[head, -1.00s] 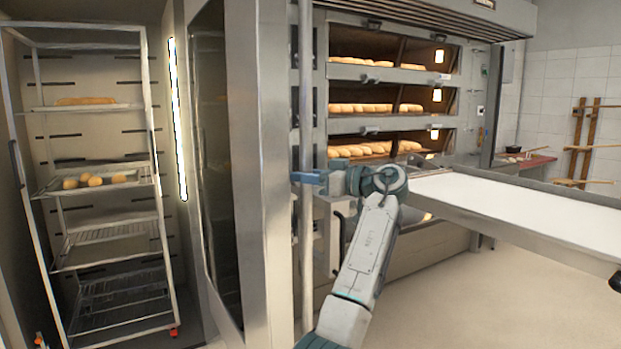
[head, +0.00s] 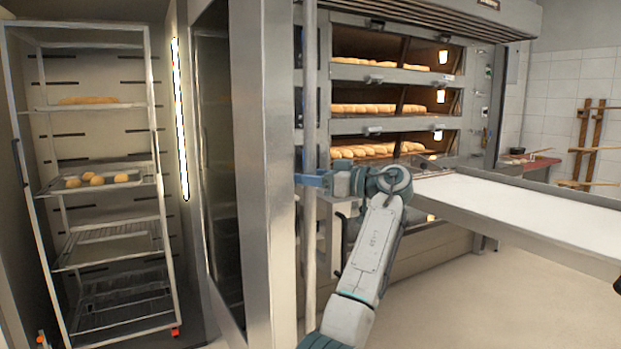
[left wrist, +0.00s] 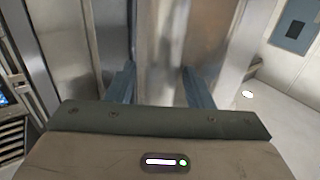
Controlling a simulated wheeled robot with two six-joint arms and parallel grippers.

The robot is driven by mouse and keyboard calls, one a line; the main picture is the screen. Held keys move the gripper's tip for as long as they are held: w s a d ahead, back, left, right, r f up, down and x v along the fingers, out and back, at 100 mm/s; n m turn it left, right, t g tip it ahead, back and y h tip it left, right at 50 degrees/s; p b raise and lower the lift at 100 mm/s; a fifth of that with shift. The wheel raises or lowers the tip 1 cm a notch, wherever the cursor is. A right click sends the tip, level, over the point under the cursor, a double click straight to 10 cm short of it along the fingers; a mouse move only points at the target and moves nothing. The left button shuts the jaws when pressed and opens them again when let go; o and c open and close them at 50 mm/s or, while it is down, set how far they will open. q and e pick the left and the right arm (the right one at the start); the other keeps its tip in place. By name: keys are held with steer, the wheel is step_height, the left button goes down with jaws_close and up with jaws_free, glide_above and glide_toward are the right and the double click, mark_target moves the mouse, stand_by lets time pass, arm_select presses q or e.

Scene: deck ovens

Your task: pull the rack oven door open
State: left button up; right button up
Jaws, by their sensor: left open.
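The rack oven door (head: 265,180) stands open, swung out toward me and seen nearly edge-on in the head view. Its dark glass (head: 218,170) faces the lit oven chamber on the left. The door's long vertical bar handle (head: 310,95) runs along its right side. My left gripper (head: 311,180) is at the bar, about halfway up in the picture, with its blue fingers level. In the left wrist view its two fingers (left wrist: 160,85) are apart, with upright steel surfaces between and beyond them. I cannot tell whether either finger touches the bar.
A wheeled rack (head: 150,180) with bread on trays stands in the oven chamber. Deck ovens (head: 390,130) with loaves are behind the door. A long white-topped loader table (head: 520,205) juts out at the right. The floor (head: 500,300) below it is clear.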

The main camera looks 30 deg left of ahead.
arm_select(q)
steer(key=w+d+b, duration=0.1)
steer(key=d, duration=0.9)
steer(key=shift+d+b, duration=0.3)
steer(key=shift+b, duration=0.05)
arm_select(e)
step_height(320, 180, up, 6)
steer(key=w, duration=0.2)
steer(key=shift+a+f, duration=0.15)
steer(key=shift+a, duration=0.05)
